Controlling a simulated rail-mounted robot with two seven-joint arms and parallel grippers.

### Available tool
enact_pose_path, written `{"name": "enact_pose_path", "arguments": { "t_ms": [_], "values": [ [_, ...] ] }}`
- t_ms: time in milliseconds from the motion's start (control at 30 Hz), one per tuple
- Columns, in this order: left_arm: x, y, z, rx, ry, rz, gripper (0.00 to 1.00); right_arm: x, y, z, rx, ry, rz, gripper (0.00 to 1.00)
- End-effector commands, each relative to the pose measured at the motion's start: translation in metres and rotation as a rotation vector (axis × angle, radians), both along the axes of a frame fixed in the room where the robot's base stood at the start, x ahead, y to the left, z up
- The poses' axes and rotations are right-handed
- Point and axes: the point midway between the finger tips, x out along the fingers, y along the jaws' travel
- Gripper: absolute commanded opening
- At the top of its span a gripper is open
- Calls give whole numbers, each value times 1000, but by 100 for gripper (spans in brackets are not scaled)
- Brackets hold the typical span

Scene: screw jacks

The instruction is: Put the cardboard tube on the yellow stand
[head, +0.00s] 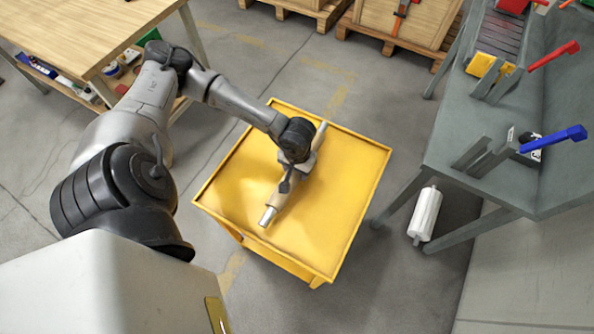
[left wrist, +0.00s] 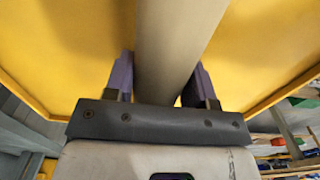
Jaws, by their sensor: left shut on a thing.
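The cardboard tube (head: 275,203) is a long pale beige cylinder, lying slantwise over the yellow stand (head: 335,205) in the head view. The stand has a flat top with a low raised rim. My left gripper (head: 287,182) reaches down from above and is shut on the tube near its middle. The gripper and wrist hide part of the tube. In the left wrist view, the tube (left wrist: 180,40) passes between the two purple fingers of the left gripper (left wrist: 160,80), with the yellow top behind it. I cannot tell whether the tube touches the top. My right gripper is not in view.
A grey bench (head: 440,140) with red- and blue-handled tools stands at the right. A white roll (head: 425,213) is on the floor beneath it. A wooden table (head: 75,35) is at the upper left. Wooden crates (head: 405,20) stand at the back. Floor around the stand is mostly clear.

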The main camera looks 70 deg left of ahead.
Motion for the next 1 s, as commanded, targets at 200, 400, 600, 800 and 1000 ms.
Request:
{"name": "enact_pose_path", "arguments": {
  "t_ms": [200, 400, 600, 800, 1000],
  "values": [
    [1, 0, -17, 0, -2, 0, 10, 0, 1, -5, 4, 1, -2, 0],
    [1, 0, -16, 0, -2, 0, 10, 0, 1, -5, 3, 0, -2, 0],
    [0, 0, -19, 1, -1, 0, 57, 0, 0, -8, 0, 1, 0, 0],
    [0, 0, -19, 1, -1, 0, 76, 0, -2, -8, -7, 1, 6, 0],
    [0, 0, -19, 1, -1, 0, 76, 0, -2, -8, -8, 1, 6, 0]
  ]
}}
